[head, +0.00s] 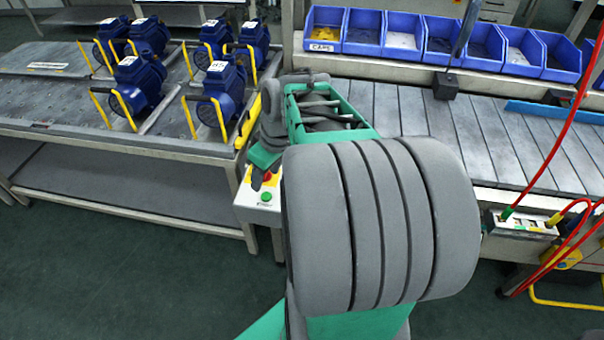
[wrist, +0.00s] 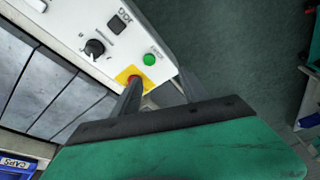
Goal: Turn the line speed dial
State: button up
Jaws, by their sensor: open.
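The line speed dial (wrist: 95,47), a black round knob with a white mark, sits on a white control panel (wrist: 66,20) in the wrist view. The panel also shows at the front edge of the line in the head view (head: 247,198), where my arm hides the dial. My gripper (wrist: 159,76) is open and empty over the panel's edge, to the lower right of the dial and apart from it. One finger overlaps the red button (wrist: 134,81) on its yellow plate; I cannot tell whether they touch.
A green button (wrist: 150,60) and a black switch (wrist: 118,22) are also on the panel. A slatted conveyor (head: 500,140) runs to the right, with blue bins (head: 362,32) behind it. Several blue pumps (head: 140,80) stand on the left table (head: 40,112).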

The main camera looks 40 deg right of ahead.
jog(key=s+d+f+n+t, duration=0.1)
jog(key=s+d+f, duration=0.1)
jog(key=d, duration=0.5)
jog(key=s+d+f+n, duration=0.1)
jog(key=d+f, duration=0.1)
jog(key=d, duration=0.6)
jog(key=shift+y, duration=0.4)
jog(key=x, duration=0.7)
jog(key=shift+w+a+f, duration=0.1)
jog(key=shift+a, duration=0.05)
grip_shut()
